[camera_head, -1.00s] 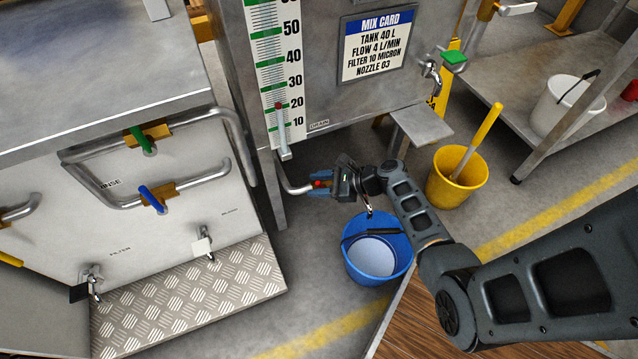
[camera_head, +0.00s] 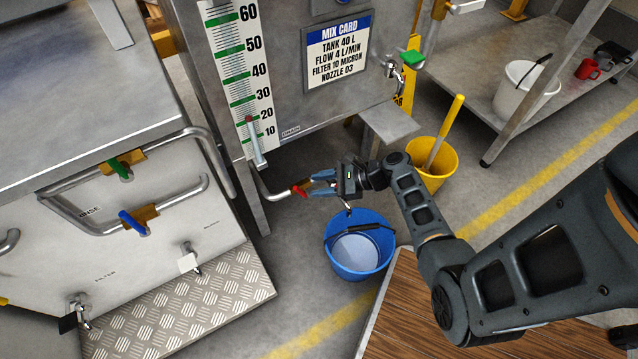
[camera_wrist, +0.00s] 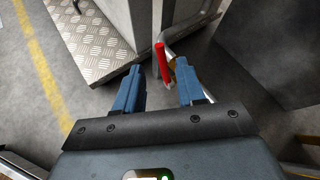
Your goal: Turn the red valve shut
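The red valve (camera_head: 299,191) is a small red lever on a brass body on the drain pipe (camera_head: 272,194) low on the tank. In the wrist view the red lever (camera_wrist: 162,64) stands just beyond my fingertips, nearer the right finger. My gripper (camera_head: 318,184) is open, with its blue fingers apart and nothing between them. It is just right of the lever in the head view. In the wrist view the gripper (camera_wrist: 157,82) points toward the lever. Part of the brass body is hidden behind the right finger.
A blue bucket (camera_head: 381,263) stands on the floor below my gripper. A yellow bucket (camera_head: 447,162) stands behind. The tank with its level gauge (camera_head: 237,75) rises above the pipe. A tread-plate step (camera_head: 190,306) is at left and a wooden surface (camera_head: 407,315) in front.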

